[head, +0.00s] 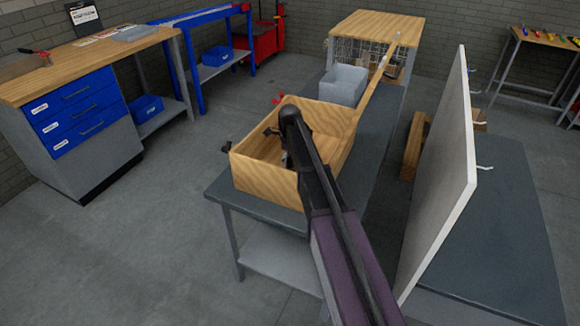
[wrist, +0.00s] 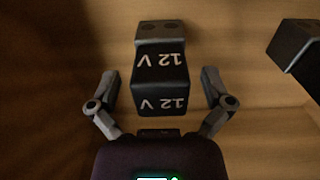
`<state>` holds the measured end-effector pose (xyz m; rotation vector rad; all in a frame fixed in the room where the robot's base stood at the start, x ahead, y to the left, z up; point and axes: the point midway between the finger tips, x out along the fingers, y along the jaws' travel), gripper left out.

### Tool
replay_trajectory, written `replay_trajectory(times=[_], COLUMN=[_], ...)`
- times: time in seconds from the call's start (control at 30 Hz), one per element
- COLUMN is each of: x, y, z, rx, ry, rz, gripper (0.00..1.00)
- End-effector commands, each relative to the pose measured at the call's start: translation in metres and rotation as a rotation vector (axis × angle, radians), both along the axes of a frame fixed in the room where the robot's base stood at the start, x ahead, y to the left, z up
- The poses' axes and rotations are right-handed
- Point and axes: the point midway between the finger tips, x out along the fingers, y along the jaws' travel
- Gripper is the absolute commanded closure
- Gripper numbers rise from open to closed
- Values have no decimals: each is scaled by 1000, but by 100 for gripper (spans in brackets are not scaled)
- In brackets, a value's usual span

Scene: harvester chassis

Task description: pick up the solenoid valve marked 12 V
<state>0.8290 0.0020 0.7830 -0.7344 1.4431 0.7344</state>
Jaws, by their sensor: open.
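The solenoid valve marked 12 V (wrist: 161,72) is a black block with a grey part at its far end, in the middle of the wrist view. White "12 V" lettering shows upside down on two of its faces. My gripper (wrist: 158,84) is open, with one finger on each side of the valve and a visible gap on both sides. The valve is in a wooden box (head: 263,187). In the head view my arm reaches into this box and hides much of its inside, and I cannot make out the valve there.
Another dark block (wrist: 294,48) lies at the right in the wrist view, its marking not visible. The box walls rise around my gripper. A grey bin (head: 344,85) stands behind the box on the dark bench (head: 375,125). A pale upright panel (head: 440,165) stands to the right.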

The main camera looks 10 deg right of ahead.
Motion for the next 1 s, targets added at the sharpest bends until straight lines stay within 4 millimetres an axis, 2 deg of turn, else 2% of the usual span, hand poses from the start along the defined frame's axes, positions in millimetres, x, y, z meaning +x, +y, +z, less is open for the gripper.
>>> replay_trajectory(times=[0.4, 0.73, 1.0], x=[0, 0, 0], y=[0, 1, 1], z=[0, 0, 0], rx=[0, 0, 0], ry=[0, 0, 0], rz=[0, 1, 1], gripper=[0, 98, 98])
